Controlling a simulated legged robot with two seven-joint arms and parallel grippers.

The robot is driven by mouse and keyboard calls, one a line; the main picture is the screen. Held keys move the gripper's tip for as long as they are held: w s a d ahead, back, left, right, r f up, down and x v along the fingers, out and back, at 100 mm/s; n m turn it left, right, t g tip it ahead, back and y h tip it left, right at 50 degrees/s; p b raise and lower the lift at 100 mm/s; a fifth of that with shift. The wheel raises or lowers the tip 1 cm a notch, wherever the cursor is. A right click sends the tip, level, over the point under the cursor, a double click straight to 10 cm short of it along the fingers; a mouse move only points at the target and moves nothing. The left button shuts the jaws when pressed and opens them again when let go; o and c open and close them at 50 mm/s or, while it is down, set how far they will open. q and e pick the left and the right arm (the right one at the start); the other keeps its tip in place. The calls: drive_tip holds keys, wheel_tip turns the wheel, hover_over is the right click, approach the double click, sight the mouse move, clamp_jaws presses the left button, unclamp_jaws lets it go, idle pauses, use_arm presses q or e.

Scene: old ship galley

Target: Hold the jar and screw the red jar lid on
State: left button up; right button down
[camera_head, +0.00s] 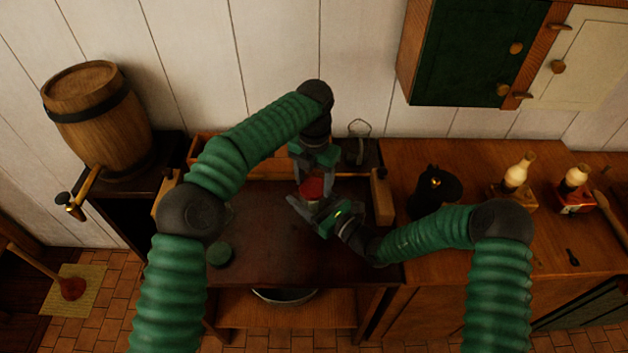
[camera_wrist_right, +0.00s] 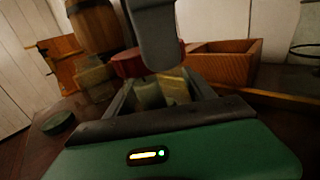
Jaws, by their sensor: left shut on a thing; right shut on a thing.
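The red jar lid (camera_head: 312,188) is at the middle of the dark table, at the top of the jar. It also shows in the right wrist view (camera_wrist_right: 127,66). My left gripper (camera_head: 314,172) reaches down from behind and is shut on the red lid; its grey finger (camera_wrist_right: 154,35) stands in front of the lid in the right wrist view. The jar (camera_wrist_right: 160,92) is pale glass, between the fingers of my right gripper (camera_head: 318,208), which is shut on it from the front right. The lid and fingers hide much of the jar, so its seating is unclear.
A green round lid (camera_head: 219,254) lies on the table (camera_head: 265,225) at the left. A wooden box (camera_wrist_right: 223,62) stands behind. A dark kettle-like object (camera_head: 434,190) and two bottle-shaped items stand on the right counter (camera_head: 480,250). A barrel (camera_head: 100,120) is at the far left.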

use_arm(q)
drive_tip(key=shift+d+r, duration=0.1)
drive_tip(key=shift+d, duration=0.1)
use_arm(e)
drive_tip(key=shift+s+a, duration=0.2)
drive_tip(key=shift+a, duration=0.1)
use_arm(q)
drive_tip(key=o, duration=1.3)
drive_tip(key=shift+a, duration=0.1)
use_arm(e)
drive_tip(key=shift+w+d, duration=0.1)
drive_tip(key=shift+d, duration=0.05)
use_arm(q)
drive_tip(key=shift+r, duration=2.2)
use_arm(e)
drive_tip(key=shift+w+d, duration=0.1)
use_arm(q)
drive_tip(key=shift+c, duration=0.3)
